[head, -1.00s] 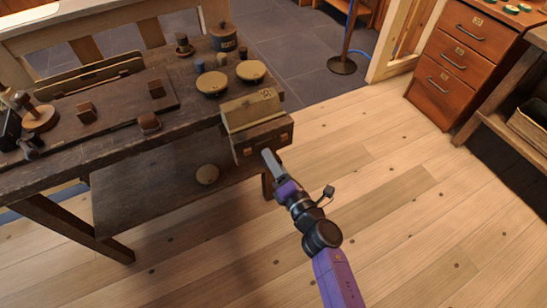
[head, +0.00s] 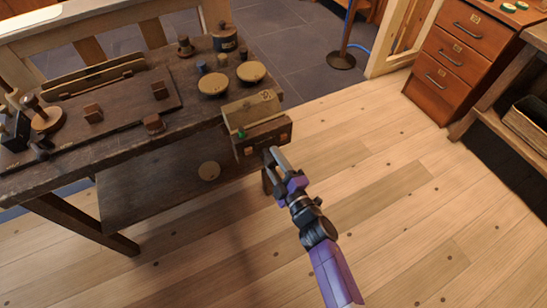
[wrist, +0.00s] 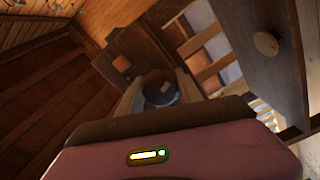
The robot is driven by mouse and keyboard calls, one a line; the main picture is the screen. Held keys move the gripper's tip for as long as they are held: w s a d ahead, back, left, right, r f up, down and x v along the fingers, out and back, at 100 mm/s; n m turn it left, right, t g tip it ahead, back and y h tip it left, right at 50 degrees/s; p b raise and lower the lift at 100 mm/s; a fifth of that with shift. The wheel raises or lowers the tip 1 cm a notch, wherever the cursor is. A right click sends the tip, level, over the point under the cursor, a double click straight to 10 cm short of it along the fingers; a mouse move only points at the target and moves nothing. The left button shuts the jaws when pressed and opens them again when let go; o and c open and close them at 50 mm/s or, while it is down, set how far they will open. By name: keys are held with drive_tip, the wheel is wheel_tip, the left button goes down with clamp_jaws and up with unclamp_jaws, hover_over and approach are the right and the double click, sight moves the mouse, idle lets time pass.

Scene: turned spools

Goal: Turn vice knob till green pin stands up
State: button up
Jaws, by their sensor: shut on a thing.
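The vice is a wooden block (head: 263,138) at the workbench's right end, with a tan upper part (head: 250,110). A small green pin (head: 241,133) shows at the left of the vice's front and looks upright, though it is too small to judge exactly. My gripper (head: 270,153) is at the vice's front, below its middle. In the wrist view a dark round knob (wrist: 160,88) sits between my pale fingers, and the gripper is shut on it. In the head view my fingers hide the knob.
The workbench (head: 60,172) carries round tan lids (head: 213,83), a dark canister (head: 224,38), small wooden blocks (head: 154,124) and a knobbed wooden disc (head: 46,120). A drawer cabinet (head: 462,55) stands at the right. The wooden floor (head: 400,200) between is clear.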

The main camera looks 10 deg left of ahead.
drive_tip(key=shift+s+d+f+m, duration=0.1)
drive_tip(key=shift+f+m, duration=0.1)
drive_tip(key=shift+m, duration=0.5)
drive_tip(key=shift+m, duration=0.3)
drive_tip(key=o, duration=1.4)
drive_tip(key=shift+c, duration=0.2)
drive_tip(key=shift+r, duration=0.1)
drive_tip(key=shift+p, duration=0.3)
drive_tip(key=p+v, duration=0.2)
drive_tip(key=v, duration=0.5)
drive_tip(key=shift+s+d, duration=0.2)
drive_tip(key=shift+s, duration=0.1)
